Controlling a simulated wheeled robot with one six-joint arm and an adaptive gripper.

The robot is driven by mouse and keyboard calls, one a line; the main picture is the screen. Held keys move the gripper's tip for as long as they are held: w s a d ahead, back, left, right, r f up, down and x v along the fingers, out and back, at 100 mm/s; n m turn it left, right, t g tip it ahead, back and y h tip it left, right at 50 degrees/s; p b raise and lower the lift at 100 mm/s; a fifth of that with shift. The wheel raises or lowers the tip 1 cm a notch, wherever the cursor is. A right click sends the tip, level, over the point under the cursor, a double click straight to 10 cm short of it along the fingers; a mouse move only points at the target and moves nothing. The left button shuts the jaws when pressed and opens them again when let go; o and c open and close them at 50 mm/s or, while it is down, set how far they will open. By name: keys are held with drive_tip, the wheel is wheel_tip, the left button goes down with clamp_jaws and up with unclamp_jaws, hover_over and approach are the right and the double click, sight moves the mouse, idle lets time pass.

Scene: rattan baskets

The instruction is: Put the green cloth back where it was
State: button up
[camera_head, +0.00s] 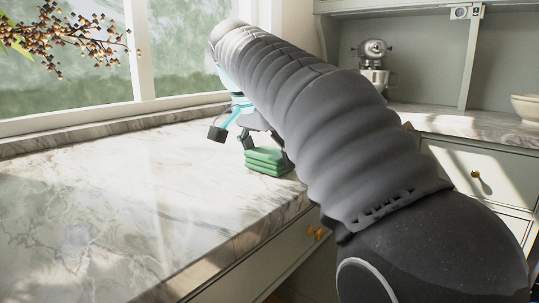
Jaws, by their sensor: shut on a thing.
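The green cloth (267,161) is a folded stack of several layers near the right edge of the marble countertop (110,225). My gripper (245,140) is at the cloth, shut on it, with one dark finger visible at its left upper edge. My grey arm covers the other finger and the area right of the cloth. The cloth appears level and at or very near the counter surface; I cannot tell whether it touches it. No rattan basket is visible.
A window (180,50) runs behind the counter, with a berry branch (75,30) at upper left. A stand mixer (374,62) and a pale bowl (526,107) stand on the back counter. The counter left of the cloth is clear.

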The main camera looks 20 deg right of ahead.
drive_tip(key=shift+f, duration=0.15)
drive_tip(key=o, duration=0.7)
drive_tip(key=shift+r, duration=0.4)
drive_tip(key=p+v, duration=0.2)
drive_tip(key=v, duration=0.9)
drive_tip(key=shift+a+r, duration=0.1)
drive_tip(key=shift+r, duration=0.2)
